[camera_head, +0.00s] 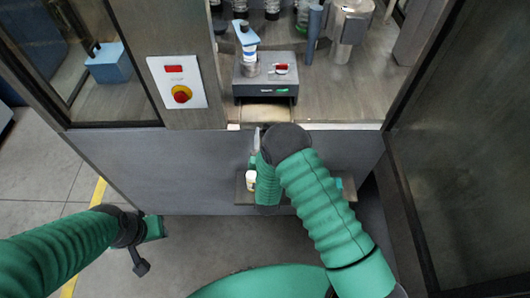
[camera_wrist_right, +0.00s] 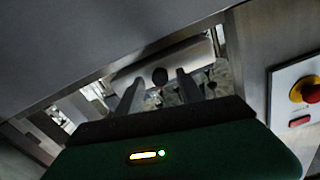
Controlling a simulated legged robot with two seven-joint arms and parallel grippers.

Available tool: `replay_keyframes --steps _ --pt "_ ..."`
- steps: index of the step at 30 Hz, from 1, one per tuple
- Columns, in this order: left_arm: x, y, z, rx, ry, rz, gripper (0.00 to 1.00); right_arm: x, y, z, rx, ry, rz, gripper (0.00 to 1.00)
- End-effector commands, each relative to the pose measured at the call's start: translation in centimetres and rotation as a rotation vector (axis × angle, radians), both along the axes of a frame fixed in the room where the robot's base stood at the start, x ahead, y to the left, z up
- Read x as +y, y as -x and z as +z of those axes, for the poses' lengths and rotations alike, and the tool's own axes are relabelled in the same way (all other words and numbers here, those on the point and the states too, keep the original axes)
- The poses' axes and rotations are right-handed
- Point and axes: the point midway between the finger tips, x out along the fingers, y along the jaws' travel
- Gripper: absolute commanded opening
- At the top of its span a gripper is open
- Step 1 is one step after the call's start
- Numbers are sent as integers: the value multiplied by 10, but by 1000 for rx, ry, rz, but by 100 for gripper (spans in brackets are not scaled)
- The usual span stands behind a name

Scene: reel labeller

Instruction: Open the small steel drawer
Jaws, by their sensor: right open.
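The small steel drawer (camera_wrist_right: 190,56) shows in the right wrist view as a pale front with a round black knob (camera_wrist_right: 160,76). In the head view a pale strip (camera_head: 264,113) shows under the dark grey box; I cannot tell whether it is the drawer's front or top. My right gripper (camera_wrist_right: 159,90) is open, its two fingers on either side of the knob in the picture; I cannot tell if they touch it. In the head view my right gripper (camera_head: 257,140) is partly hidden by its own wrist. My left gripper (camera_head: 150,236) hangs low at the left, its fingers unclear.
A dark grey box (camera_head: 245,90) with a bottle (camera_head: 249,52) and a small red item (camera_head: 281,69) stands on the worktop. A red-and-yellow button panel (camera_head: 180,82) is at the left. A low shelf (camera_head: 242,197) lies below; a glass door (camera_head: 455,170) stands at right.

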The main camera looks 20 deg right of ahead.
Motion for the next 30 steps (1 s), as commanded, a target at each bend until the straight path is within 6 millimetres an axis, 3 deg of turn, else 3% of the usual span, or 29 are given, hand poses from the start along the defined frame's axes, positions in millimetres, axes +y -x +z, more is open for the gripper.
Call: replay_keyframes --steps 9,15,21,30 --pt "0 0 -26 0 0 0 36 29 84 -7 7 2 5 45" --pt "0 0 -36 0 0 0 36 43 129 -5 6 3 5 45" --pt "0 0 -38 0 0 0 36 47 146 -3 6 5 3 45" --pt "0 0 -37 0 0 0 36 48 146 -2 5 4 2 45"
